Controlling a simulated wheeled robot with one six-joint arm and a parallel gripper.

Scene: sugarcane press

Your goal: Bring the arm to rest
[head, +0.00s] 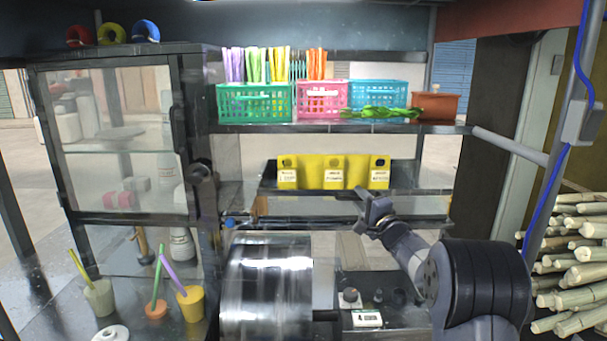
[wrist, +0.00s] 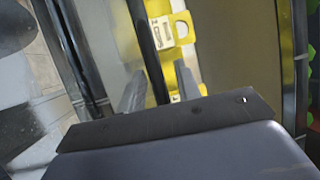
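My arm reaches in from the lower right of the head view. My gripper (head: 372,203) is raised above the counter, in front of the shelf with the yellow boxes. In the wrist view the two grey fingers of my gripper (wrist: 160,88) stand apart with nothing held between them. Yellow boxes with white labels (head: 333,172) stand on the middle shelf beyond the gripper; some also show past the fingers in the wrist view (wrist: 160,32).
A shiny metal drum (head: 266,285) stands left of my arm. A glass-fronted cabinet (head: 115,140) is at left, with cups holding straws (head: 190,303) below. Green (head: 254,103), pink (head: 321,100) and blue baskets (head: 378,94) line the upper shelf. Sugarcane stalks (head: 575,270) are stacked at right.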

